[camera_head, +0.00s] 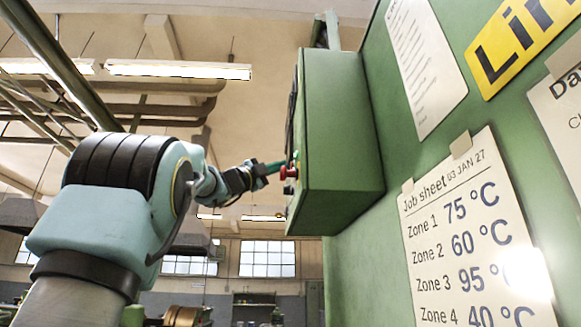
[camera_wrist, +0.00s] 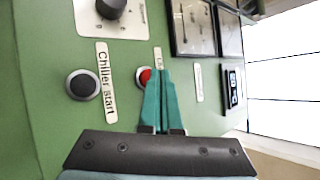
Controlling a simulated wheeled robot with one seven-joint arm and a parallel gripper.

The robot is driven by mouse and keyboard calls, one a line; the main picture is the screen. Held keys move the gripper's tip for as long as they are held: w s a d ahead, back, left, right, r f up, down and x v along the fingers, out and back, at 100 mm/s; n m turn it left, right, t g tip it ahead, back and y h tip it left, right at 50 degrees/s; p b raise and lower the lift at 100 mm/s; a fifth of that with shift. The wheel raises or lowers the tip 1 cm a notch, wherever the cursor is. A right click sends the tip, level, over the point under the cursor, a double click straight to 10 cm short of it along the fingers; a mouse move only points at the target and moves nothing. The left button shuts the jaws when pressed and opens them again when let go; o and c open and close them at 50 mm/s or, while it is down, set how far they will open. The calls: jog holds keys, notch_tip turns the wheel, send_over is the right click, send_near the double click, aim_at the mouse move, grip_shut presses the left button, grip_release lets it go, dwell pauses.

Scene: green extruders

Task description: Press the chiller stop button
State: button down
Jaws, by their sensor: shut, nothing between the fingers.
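The red button (camera_wrist: 144,76) sits on the green panel face, with a white label (camera_wrist: 158,57) beside it that is mostly hidden by my fingers. In the head view the red button (camera_head: 289,173) sticks out from the left face of the green box (camera_head: 340,140). My gripper (camera_wrist: 161,74) is shut and empty, its teal fingers overlapping the button's right edge in the wrist view. In the head view my gripper (camera_head: 281,164) is close to the button, slightly above it. I cannot tell whether they touch.
A dark button (camera_wrist: 82,84) labelled "Chiller start" is left of the red one. A knob (camera_wrist: 110,8), two gauges (camera_wrist: 192,26) and a small display (camera_wrist: 233,87) share the panel. A job sheet (camera_head: 475,240) hangs on the green wall at right.

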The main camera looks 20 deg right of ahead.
jog(key=shift+d, duration=0.4)
dwell(0.4)
jog(key=shift+a, duration=0.8)
jog(key=shift+w+a, duration=0.1)
jog(key=shift+w+a, duration=0.25)
jog(key=shift+a, duration=0.95)
jog(key=shift+w+a, duration=0.2)
jog(key=shift+a, duration=0.95)
